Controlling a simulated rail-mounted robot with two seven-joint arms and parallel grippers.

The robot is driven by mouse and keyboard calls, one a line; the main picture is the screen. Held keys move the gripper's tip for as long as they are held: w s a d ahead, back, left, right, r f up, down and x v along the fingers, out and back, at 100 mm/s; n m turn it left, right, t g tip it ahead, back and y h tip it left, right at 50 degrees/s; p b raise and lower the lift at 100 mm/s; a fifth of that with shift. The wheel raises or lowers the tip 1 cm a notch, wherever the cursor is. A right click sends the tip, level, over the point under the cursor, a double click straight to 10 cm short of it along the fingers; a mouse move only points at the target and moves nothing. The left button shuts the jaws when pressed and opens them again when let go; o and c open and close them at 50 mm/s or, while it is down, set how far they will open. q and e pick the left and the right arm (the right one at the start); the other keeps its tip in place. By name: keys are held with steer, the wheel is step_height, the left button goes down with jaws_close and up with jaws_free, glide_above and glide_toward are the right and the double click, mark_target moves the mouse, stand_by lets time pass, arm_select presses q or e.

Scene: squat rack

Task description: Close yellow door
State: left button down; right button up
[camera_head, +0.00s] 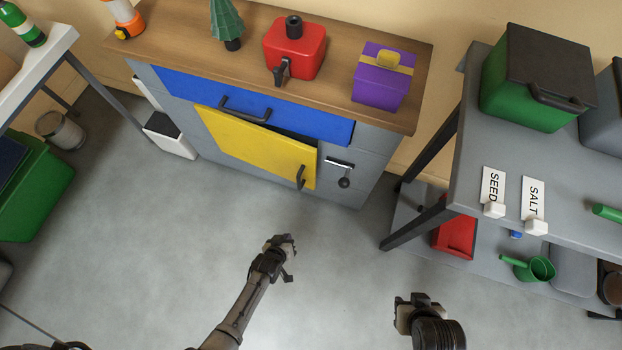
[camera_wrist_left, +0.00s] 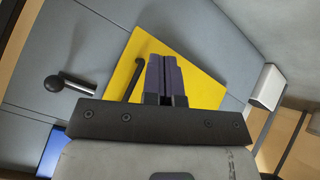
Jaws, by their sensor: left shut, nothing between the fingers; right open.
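The yellow door (camera_head: 255,147) is on the front of the grey cabinet, below a blue drawer (camera_head: 250,105). It stands slightly ajar, with a dark gap along its top right edge. Its dark handle (camera_head: 300,177) is near its right edge. The door (camera_wrist_left: 205,82) and its handle (camera_wrist_left: 135,80) also show in the left wrist view. My left gripper (camera_head: 283,243) is in front of the cabinet, apart from the door in the head view, its fingers (camera_wrist_left: 164,78) shut and empty. My right gripper (camera_head: 415,302) is at the lower right, far from the door, and open.
A grey shelf table (camera_head: 462,165) stands at the right, with a green bin (camera_head: 520,100) on top. A white box (camera_head: 170,137) is at the cabinet's left. A black knob (camera_head: 343,183) hangs right of the door. The floor before the cabinet is clear.

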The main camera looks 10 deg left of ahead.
arm_select(q)
steer(key=w+r+m+t+p, duration=0.25)
steer(key=w+r+t, duration=0.3)
steer(key=r, duration=0.35)
steer(key=m+t+h+b, duration=0.2)
steer(key=m+t, duration=0.1)
steer(key=t, duration=0.1)
glide_toward(314, 163)
steer(key=shift+g, duration=0.25)
steer(key=b+x, duration=0.2)
steer(key=x, duration=0.1)
steer(key=b+x, duration=0.2)
steer(key=shift+w+d+r, duration=0.1)
steer(key=shift+w+r, duration=0.1)
steer(key=shift+w, duration=0.15)
steer(key=shift+b+x, duration=0.6)
steer(key=shift+x, duration=0.25)
steer(key=shift+r, duration=0.1)
arm_select(e)
step_height(314, 163, down, 6)
